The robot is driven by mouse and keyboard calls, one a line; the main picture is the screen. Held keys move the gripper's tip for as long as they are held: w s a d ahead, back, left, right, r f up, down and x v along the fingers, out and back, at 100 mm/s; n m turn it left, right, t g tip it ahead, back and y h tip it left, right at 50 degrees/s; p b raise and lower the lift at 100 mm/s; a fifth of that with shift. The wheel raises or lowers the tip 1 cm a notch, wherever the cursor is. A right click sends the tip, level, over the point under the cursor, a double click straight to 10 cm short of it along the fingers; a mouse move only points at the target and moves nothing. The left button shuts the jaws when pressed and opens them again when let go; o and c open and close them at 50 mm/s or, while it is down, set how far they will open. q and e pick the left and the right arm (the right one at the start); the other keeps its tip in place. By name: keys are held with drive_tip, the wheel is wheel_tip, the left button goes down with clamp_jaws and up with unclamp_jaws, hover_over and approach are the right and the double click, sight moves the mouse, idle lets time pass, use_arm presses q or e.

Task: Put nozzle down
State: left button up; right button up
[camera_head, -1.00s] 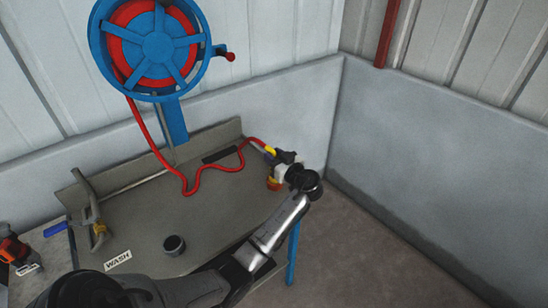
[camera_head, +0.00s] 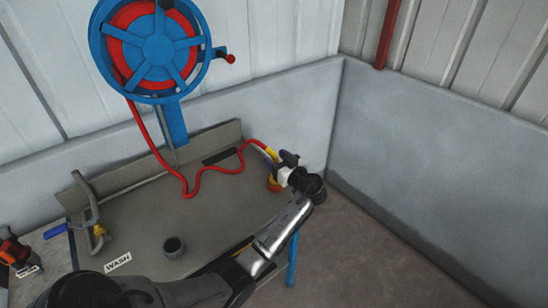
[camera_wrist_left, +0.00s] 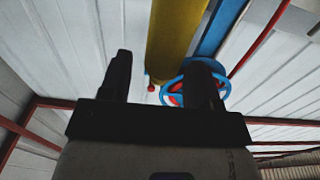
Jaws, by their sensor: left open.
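The nozzle (camera_head: 269,153), with yellow and purple parts, is at the end of the red hose (camera_head: 205,171) at the right end of the grey worktop (camera_head: 145,213). My left gripper (camera_head: 283,160) is open beside it, and its fingers partly cover it. In the left wrist view, my two fingers (camera_wrist_left: 160,85) are spread apart. A large yellow cylinder (camera_wrist_left: 178,40), which looks like part of the nozzle, shows close by beyond them. I cannot tell whether it touches a finger. A yellow and red part (camera_head: 274,185) shows below the gripper. My right gripper is out of view.
A blue and red hose reel (camera_head: 157,48) stands behind the worktop. A small dark cup (camera_head: 174,247), a WASH label (camera_head: 118,262) and a bent grey pipe (camera_head: 92,207) are on the left part. A low grey wall (camera_head: 430,150) stands at right.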

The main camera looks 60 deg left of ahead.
use_arm(q)
drive_tip(key=w+d, duration=0.1)
drive_tip(key=d, duration=0.9)
drive_tip(key=shift+w+d+p, duration=0.15)
drive_tip(key=shift+d+p, duration=0.2)
drive_tip(key=shift+p, duration=0.05)
